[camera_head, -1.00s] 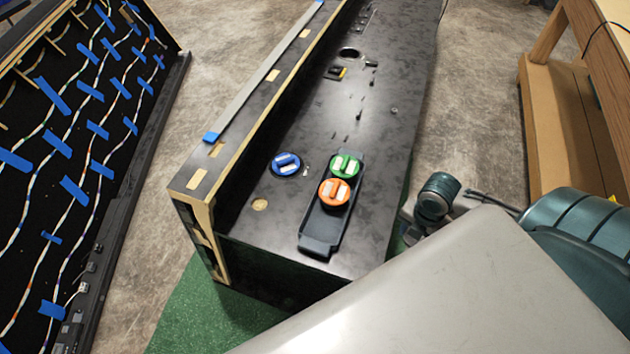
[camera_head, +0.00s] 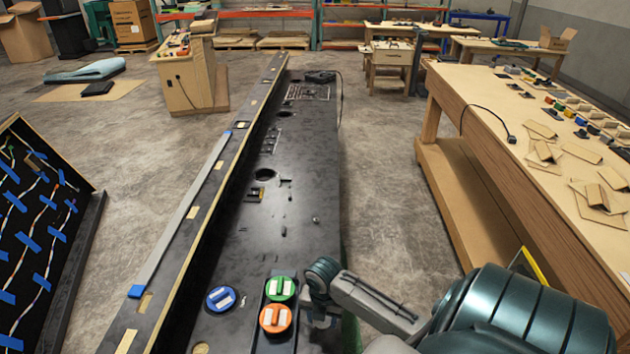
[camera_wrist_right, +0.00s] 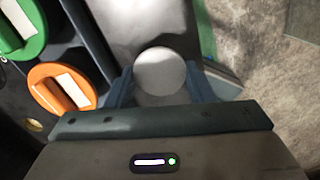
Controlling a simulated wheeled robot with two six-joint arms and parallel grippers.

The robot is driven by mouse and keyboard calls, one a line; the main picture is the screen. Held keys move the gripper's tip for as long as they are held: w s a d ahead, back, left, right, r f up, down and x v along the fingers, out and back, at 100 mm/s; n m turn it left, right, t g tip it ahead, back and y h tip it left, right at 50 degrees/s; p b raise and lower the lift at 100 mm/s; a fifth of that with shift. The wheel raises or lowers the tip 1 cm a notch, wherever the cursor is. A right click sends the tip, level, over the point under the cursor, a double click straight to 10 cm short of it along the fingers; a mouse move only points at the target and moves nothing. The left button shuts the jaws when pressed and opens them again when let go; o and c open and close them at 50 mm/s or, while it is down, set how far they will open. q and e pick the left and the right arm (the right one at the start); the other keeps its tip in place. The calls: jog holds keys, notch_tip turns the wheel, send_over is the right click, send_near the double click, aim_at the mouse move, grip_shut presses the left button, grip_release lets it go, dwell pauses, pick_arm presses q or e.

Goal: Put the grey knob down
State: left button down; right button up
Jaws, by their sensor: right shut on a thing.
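My right gripper (camera_wrist_right: 160,88) is shut on the grey knob (camera_wrist_right: 160,70), which shows as a pale round disc between the two fingers in the right wrist view. In the head view my right gripper (camera_head: 320,316) is beside the tray, near the right edge of the black console panel (camera_head: 290,215); the grey knob cannot be made out there. Whether the knob touches the panel I cannot tell. My left gripper is not in view.
A green knob (camera_head: 280,288) and an orange knob (camera_head: 275,318) sit in a dark tray (camera_head: 266,346) just left of my right gripper. A blue knob (camera_head: 221,298) lies farther left. A wooden workbench (camera_head: 520,130) stands at the right.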

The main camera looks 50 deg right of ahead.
jog(key=shift+w+a+f, duration=0.1)
jog(key=shift+w, duration=1.05)
jog(key=shift+w+f+p, duration=0.1)
jog(key=shift+w+p, duration=0.05)
jog(key=shift+p, duration=0.15)
notch_tip(320, 180, down, 3)
jog(key=shift+r+p, duration=0.1)
jog(key=shift+p, duration=0.7)
jog(key=shift+f, duration=0.3)
jog(key=shift+f, duration=0.2)
jog(key=o, duration=1)
jog(key=shift+r, duration=0.1)
jog(key=shift+r, duration=0.1)
